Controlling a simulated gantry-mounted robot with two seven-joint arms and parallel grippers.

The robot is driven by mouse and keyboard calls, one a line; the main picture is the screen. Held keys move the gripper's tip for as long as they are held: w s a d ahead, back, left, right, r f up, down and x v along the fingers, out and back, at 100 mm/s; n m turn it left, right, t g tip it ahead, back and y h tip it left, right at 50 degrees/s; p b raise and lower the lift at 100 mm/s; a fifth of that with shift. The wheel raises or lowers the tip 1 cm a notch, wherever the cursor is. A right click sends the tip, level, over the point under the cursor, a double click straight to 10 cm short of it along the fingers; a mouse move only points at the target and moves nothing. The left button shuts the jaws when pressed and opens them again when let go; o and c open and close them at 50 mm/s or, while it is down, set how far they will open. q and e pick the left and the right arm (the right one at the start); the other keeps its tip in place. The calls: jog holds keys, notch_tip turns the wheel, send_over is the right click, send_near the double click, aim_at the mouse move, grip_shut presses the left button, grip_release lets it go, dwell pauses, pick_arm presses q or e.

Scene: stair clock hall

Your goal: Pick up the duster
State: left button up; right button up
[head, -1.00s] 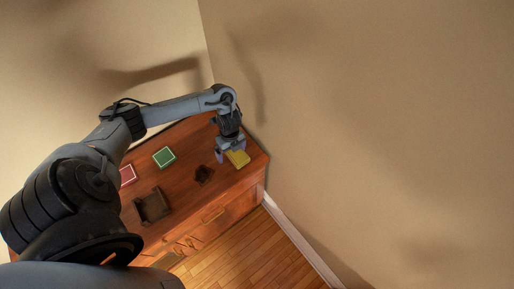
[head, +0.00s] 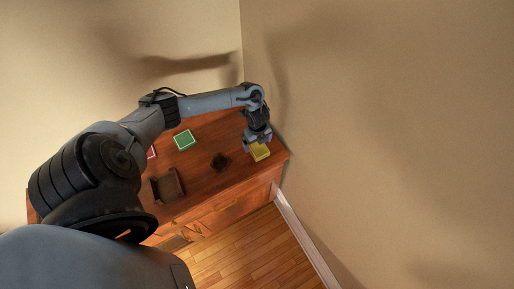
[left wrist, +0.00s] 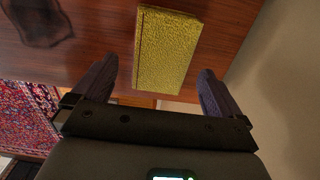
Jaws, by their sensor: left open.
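A yellow, rough-textured flat block (head: 260,152), which looks like the duster, lies on the wooden cabinet top near its right end. In the left wrist view the yellow block (left wrist: 168,50) shows large, with its near end between my two spread fingers. My left gripper (head: 257,146) is open and empty, close over the far side of the block; its fingers also show in the left wrist view (left wrist: 159,72). I see a gap on both sides of the block. The exact height above it is hard to tell. My right gripper is not in view.
The wooden cabinet (head: 205,180) also holds a green block (head: 185,140), a red block (head: 151,152) partly behind my arm, a small dark object (head: 220,161) and a brown open box (head: 167,186). Walls stand close behind and to the right.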

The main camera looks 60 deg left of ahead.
pick_arm(q)
jog(key=shift+f, duration=1.3)
jog(key=c, duration=1)
jog(key=shift+o, duration=0.2)
jog(key=shift+r, duration=0.1)
jog(key=shift+r, duration=0.55)
jog(key=r, duration=0.1)
jog(key=d+r, duration=0.1)
jog(key=r, duration=0.1)
jog(key=shift+r, duration=0.3)
jog(key=d+r+p, duration=0.3)
jog(key=d+r, duration=0.3)
jog(key=d, duration=0.4)
jog(key=shift+s+d, duration=0.4)
